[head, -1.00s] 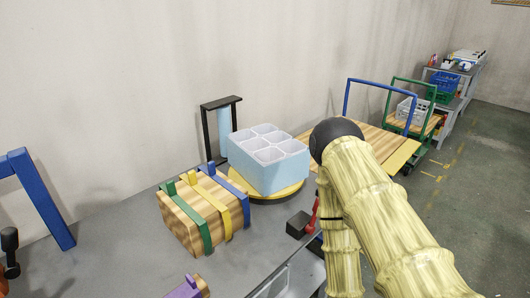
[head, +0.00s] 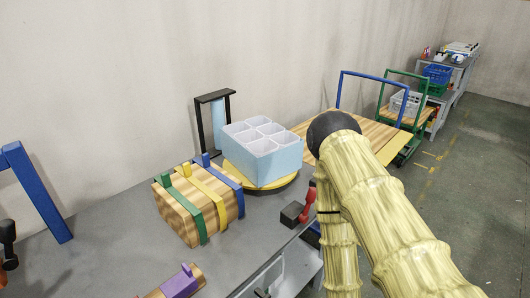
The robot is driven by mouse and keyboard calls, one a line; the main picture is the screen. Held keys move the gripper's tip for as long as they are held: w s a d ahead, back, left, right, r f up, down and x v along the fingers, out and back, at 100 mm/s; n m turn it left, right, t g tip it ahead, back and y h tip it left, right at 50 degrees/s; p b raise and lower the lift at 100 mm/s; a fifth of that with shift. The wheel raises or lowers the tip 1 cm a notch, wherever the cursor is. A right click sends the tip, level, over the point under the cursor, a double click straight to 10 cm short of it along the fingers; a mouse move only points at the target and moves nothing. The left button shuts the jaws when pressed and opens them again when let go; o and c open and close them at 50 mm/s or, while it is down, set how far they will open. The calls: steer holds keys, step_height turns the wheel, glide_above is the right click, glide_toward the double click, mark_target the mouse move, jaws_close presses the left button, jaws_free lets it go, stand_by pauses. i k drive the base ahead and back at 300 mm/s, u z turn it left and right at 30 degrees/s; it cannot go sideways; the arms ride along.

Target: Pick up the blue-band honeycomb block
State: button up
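In the head view, wooden blocks lie side by side on the grey bench, wrapped by a green, a yellow and a blue band. The blue-band block (head: 227,183) is the rearmost, beside the round yellow plate; its band stands up as a small tab at the wall side. I cannot tell clearly where one block ends and the other begins. My arm, pale yellow with a dark joint, fills the right side, apart from the blocks. My gripper is not in view.
A light-blue box with several open cells (head: 276,162) stands on the yellow plate (head: 284,184). Behind it is a black frame (head: 201,124). A black and red lever piece (head: 293,213) sits at the bench edge. A purple-banded block (head: 180,284) lies in front. Bare bench (head: 108,235) is left.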

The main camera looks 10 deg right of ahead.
mark_target(263, 150)
steer(key=k, duration=1.25)
steer(key=z, duration=0.55)
steer(key=i, duration=0.6)
steer(key=z, duration=0.55)
steer(key=i, duration=0.7)
steer(key=u, duration=0.8)
steer(key=i, duration=0.6)
steer(key=u, duration=0.75)
